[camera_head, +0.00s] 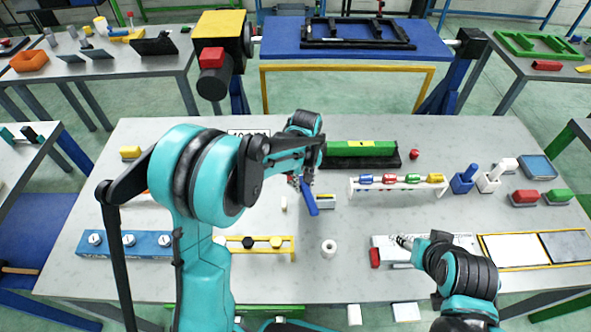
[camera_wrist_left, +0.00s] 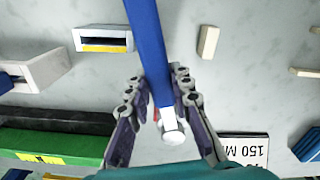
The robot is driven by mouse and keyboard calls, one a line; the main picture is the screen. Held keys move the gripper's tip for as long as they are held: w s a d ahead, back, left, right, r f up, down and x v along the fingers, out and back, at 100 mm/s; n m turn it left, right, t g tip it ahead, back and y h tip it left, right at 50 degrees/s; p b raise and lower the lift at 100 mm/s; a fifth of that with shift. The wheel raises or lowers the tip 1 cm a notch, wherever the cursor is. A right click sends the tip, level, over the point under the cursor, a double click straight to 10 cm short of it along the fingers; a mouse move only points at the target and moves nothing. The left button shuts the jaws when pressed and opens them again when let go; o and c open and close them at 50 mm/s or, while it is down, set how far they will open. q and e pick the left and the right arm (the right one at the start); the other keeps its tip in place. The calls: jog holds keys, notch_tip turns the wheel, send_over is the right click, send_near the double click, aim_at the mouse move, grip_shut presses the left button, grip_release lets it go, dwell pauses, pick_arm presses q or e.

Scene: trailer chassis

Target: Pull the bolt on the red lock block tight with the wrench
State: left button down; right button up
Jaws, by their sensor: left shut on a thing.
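The blue wrench (camera_head: 309,198) is in my left gripper (camera_head: 303,182); its handle points down and slightly right in the head view. In the left wrist view the wrench (camera_wrist_left: 149,45) runs between both fingers of my left gripper (camera_wrist_left: 157,98), with a pale, faceted end piece (camera_wrist_left: 173,132) below them. A sliver of red shows behind the wrench there. I cannot tell whether it is the red lock block, and no bolt on it shows clearly. My right gripper (camera_head: 404,242) is low over a white tray (camera_head: 388,243); its fingers are too small to read.
A green block on a black base (camera_head: 362,150) stands behind and right of my left gripper. A white rack with coloured pieces (camera_head: 398,182) is to the right.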

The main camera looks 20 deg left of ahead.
pick_arm(q)
jog(key=shift+a, duration=0.1)
jog(key=shift+s+a+m, duration=0.35)
jog(key=shift+a+m, duration=0.15)
jog(key=shift+m, duration=0.4)
jog(key=shift+s+a+m+b, duration=0.2)
jog(key=shift+a+m+b, duration=0.1)
jog(key=shift+a+m, duration=0.5)
jog(key=shift+d, duration=0.1)
jog(key=shift+d, duration=0.2)
jog(key=shift+r, duration=0.15)
notch_tip(320, 180, up, 6)
jog(key=p, duration=0.4)
dwell(0.5)
